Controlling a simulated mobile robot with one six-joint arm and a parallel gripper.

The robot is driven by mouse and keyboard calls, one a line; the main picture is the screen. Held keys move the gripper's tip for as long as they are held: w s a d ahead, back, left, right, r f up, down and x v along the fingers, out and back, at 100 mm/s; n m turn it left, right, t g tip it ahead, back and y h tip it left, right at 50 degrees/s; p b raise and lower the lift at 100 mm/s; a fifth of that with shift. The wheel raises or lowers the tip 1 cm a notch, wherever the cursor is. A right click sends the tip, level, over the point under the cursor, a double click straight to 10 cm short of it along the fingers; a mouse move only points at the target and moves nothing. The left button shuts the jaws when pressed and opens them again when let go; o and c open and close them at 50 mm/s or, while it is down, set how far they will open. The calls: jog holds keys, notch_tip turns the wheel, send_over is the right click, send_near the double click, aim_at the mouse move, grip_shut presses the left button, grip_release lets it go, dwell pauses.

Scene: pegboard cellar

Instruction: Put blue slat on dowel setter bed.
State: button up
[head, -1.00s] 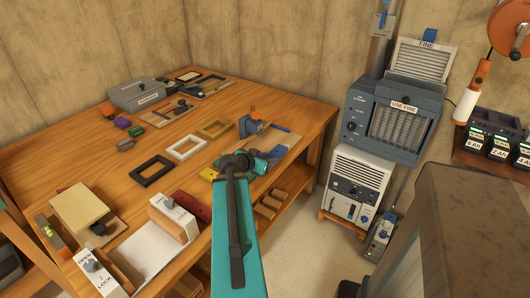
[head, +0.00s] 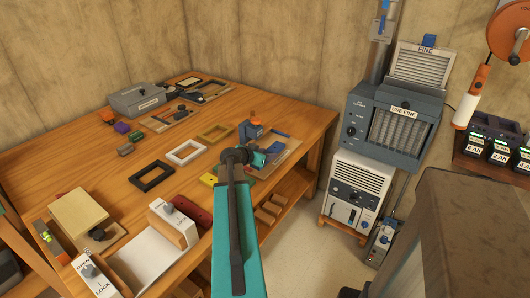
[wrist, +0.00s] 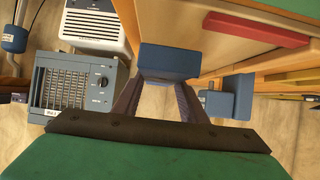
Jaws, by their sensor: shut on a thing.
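My gripper (wrist: 160,85) is shut on the blue slat (wrist: 168,62), which shows end-on between the two dark fingers in the wrist view. In the head view my gripper (head: 260,157) is over the right part of the bench, close to the dowel setter (head: 252,131), a blue upright block on a pale wooden bed (head: 288,150). A blue patch (head: 279,135) shows over that bed; I cannot tell if it is the held slat. My wrist hides the fingertips and part of the bed. In the wrist view the blue setter (wrist: 230,98) is right of the slat, apart from it.
Black, white and yellow frames (head: 152,176) lie left of the setter. A maroon block (head: 192,213) and a white unit with a lock knob (head: 175,220) are nearer. A grey machine (head: 397,115) stands right of the bench, with floor between.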

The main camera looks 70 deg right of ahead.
aim_at(265, 152)
jog(key=shift+w+d+f+p, duration=0.15)
jog(key=shift+w+d, duration=0.25)
jog(key=shift+d, duration=0.45)
jog(key=shift+w+d+p, duration=0.2)
jog(key=shift+w+d, duration=0.15)
jog(key=shift+d, duration=0.45)
jog(key=shift+w+d+f+p, duration=0.15)
jog(key=shift+w+d, duration=0.25)
jog(key=shift+d, duration=0.45)
jog(key=shift+w+d, duration=0.15)
jog(key=shift+d, duration=0.2)
jog(key=shift+f+p, duration=0.65)
jog(key=shift+f, duration=1.1)
jog(key=shift+f, duration=0.15)
jog(key=o, duration=1.1)
jog(key=shift+b+v, duration=1.1)
jog(key=shift+v, duration=4.95)
